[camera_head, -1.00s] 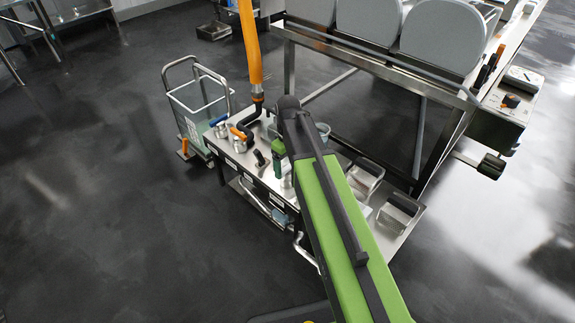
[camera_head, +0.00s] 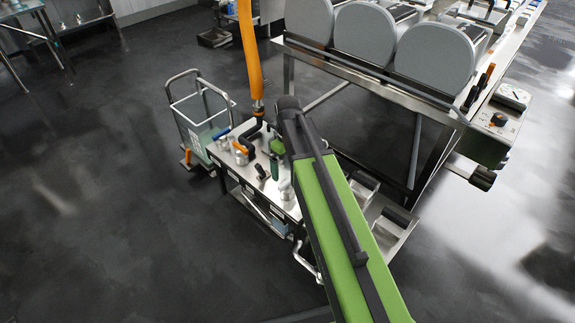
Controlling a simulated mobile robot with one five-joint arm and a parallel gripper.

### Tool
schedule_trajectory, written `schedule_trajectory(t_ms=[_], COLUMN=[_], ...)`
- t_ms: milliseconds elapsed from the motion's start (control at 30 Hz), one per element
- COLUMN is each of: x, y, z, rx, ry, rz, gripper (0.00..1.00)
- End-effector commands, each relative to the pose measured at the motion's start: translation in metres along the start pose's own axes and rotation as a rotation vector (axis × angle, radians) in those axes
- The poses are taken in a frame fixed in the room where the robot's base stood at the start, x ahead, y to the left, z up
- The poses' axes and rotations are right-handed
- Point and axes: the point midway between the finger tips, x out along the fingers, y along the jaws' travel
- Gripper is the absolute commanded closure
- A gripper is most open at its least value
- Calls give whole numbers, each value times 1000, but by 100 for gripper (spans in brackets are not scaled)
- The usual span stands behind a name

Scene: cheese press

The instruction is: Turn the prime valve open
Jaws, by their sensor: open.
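A small steel bench (camera_head: 258,190) carries several valves and pipe fittings. A blue handle (camera_head: 222,132) and an orange handle (camera_head: 240,147) sit at its left end. A black handle (camera_head: 261,170) stands near the middle. The labels are too small to read, so I cannot tell which is the prime valve. My green arm (camera_head: 335,215) reaches up over the bench and hides part of its right side. A small green part (camera_head: 276,147) shows beside the arm's black end; I cannot tell if it is mine. My gripper's fingers are not visible.
An orange hose (camera_head: 250,60) rises from the bench. A wheeled cart with a clear bin (camera_head: 195,118) stands at the left. Steel containers (camera_head: 395,220) sit right of my arm. A large frame with grey drums (camera_head: 435,55) stands behind. The dark floor at left is free.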

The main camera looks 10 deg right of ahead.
Motion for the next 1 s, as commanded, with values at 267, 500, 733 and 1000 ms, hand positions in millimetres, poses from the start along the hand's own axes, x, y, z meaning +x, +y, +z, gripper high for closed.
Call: schedule_trajectory(t_ms=[267,500,733,1000], x=[-75,-101,-98,-98], y=[-1,-1,-1,-1], z=[0,1,1,2], rx=[-1,-1,-1,-1], ry=[0,0,0,0], rz=[0,0,0,0], gripper=[0,0,0,0])
